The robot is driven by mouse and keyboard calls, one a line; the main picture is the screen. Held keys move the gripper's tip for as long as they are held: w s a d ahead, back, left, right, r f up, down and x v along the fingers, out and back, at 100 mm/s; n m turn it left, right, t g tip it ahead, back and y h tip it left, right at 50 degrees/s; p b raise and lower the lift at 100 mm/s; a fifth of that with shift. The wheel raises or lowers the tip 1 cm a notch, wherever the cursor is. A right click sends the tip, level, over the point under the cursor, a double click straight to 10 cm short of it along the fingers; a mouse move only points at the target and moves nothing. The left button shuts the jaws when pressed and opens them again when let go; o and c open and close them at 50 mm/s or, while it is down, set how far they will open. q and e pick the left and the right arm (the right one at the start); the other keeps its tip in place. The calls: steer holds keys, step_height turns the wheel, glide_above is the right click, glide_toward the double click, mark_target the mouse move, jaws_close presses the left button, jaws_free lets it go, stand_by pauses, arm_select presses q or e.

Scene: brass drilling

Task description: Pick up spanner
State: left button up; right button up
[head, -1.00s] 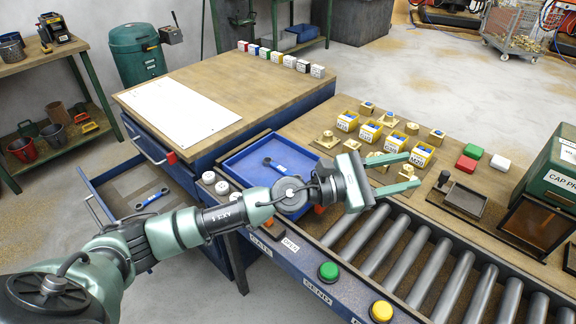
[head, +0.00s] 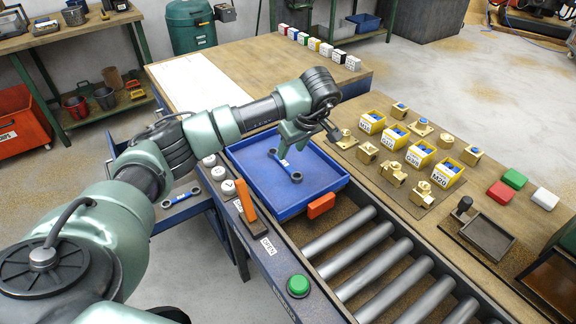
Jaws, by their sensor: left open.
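A blue spanner with dark ring ends (head: 291,172) lies in the blue tray (head: 260,206), partly hidden by my left gripper. My left gripper (head: 284,152) points down over the tray's back half, above the spanner's far end. It is open. Whether the fingers touch the spanner cannot be told. A second blue spanner (head: 181,198) lies in the open drawer left of the tray. My right gripper is not in view.
An orange block (head: 321,206) sits at the tray's front right edge, and an orange handle (head: 245,200) stands at its left. Rollers (head: 375,255) lie in front. Brass parts and yellow boxes (head: 420,153) stand on the right.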

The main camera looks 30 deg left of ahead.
mark_target(285, 163)
arm_select(q)
steer(key=p+x, duration=0.1)
steer(key=x, duration=0.6)
steer(key=shift+s, duration=0.1)
jaws_close()
